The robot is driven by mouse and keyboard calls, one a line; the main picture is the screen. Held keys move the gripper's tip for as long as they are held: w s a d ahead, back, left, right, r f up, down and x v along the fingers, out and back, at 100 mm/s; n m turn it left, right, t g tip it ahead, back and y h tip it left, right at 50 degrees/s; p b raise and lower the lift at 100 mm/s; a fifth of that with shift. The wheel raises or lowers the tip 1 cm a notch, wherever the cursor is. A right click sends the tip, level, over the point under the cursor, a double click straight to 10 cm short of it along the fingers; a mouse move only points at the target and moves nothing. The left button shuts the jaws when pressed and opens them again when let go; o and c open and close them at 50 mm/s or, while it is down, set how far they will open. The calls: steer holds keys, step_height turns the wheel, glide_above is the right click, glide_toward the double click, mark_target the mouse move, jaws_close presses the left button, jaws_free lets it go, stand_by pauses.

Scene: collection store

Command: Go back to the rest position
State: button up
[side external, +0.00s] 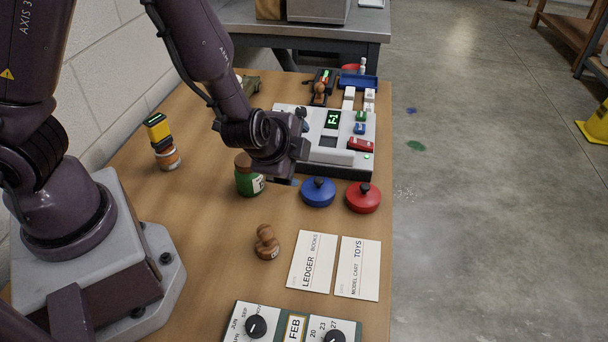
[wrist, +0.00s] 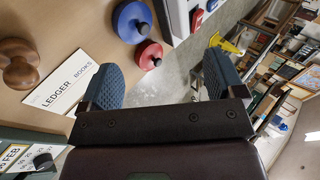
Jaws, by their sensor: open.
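My gripper (side external: 291,168) hangs over the table beside the green jar and just left of the blue lidded pot. In the wrist view its two blue textured fingers (wrist: 161,82) stand wide apart with nothing between them. Past the fingers the wrist view shows the grey floor and distant shelves. The fingertips are mostly hidden in the side view. My arm reaches over the table from its base at the left.
Near the gripper are a green jar (side external: 247,178), a blue pot (side external: 318,193), a red pot (side external: 362,199) and a white device (side external: 345,155). A wooden stamp (side external: 266,243), two cards (side external: 312,262) and a date panel (side external: 272,322) lie nearer. Bare table (side external: 205,225) lies left.

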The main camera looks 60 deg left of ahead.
steer(key=s+d+r+n+h, duration=0.1)
steer(key=d+r+n+h, duration=0.15)
steer(key=r, duration=0.45)
steer(key=s+d+r+n+h, duration=0.1)
steer(key=r+n+h, duration=0.1)
steer(key=r+h, duration=0.3)
steer(key=s+a+r+n+g+y, duration=0.1)
steer(key=s+a+r+n+y, duration=0.2)
steer(key=s+r, duration=0.6)
steer(key=s+a+n, duration=0.2)
steer(key=s+a, duration=0.1)
steer(key=shift+s+g, duration=0.2)
steer(key=shift+g, duration=0.2)
